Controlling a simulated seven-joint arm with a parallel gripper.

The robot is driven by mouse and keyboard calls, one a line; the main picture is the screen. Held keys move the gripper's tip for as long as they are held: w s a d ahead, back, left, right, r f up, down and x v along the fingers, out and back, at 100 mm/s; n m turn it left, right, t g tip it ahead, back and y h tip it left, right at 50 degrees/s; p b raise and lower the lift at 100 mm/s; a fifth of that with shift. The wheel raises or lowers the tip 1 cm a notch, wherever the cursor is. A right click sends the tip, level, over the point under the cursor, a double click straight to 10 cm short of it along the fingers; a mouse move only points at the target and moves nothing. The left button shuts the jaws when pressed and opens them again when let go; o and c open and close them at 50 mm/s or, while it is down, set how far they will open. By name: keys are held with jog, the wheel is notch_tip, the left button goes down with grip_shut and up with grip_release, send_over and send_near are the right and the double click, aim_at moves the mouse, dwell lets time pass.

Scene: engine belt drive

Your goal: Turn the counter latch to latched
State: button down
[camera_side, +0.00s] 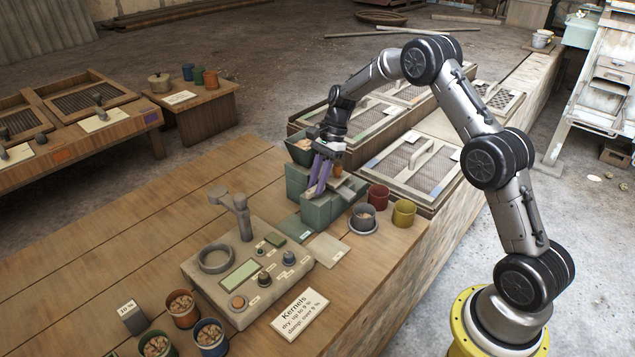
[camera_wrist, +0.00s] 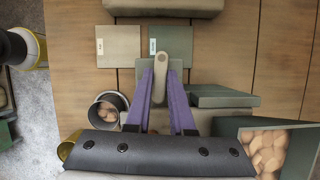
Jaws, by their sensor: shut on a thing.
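My gripper (camera_side: 317,186) reaches down to the green counter machine (camera_side: 320,213) on the wooden bench. In the wrist view, its two purple fingers (camera_wrist: 161,80) close on a slim pale grey lever (camera_wrist: 160,64), which looks like the counter latch. The lever's rounded end, with a dark dot, sticks out past the fingertips and points to the top of the picture, toward the green plate (camera_wrist: 178,42). The rest of the lever is partly hidden between the fingers. In the side view, the fingers cover it, so its setting cannot be read there.
A hopper of kernels (camera_wrist: 238,128) stands close on the right in the wrist view. A cup of kernels (camera_wrist: 107,107) stands at the left, near red (camera_side: 378,197) and yellow (camera_side: 403,213) cups. A grey meter box (camera_side: 222,290) stands in front.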

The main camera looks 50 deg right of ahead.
jog(key=shift+r+n, duration=0.1)
jog(key=shift+n, duration=0.4)
jog(key=c, duration=0.8)
grip_release()
jog(key=v, duration=1.3)
jog(key=shift+w+d+r, duration=0.1)
jog(key=shift+w+r, duration=0.15)
jog(key=shift+r, duration=0.1)
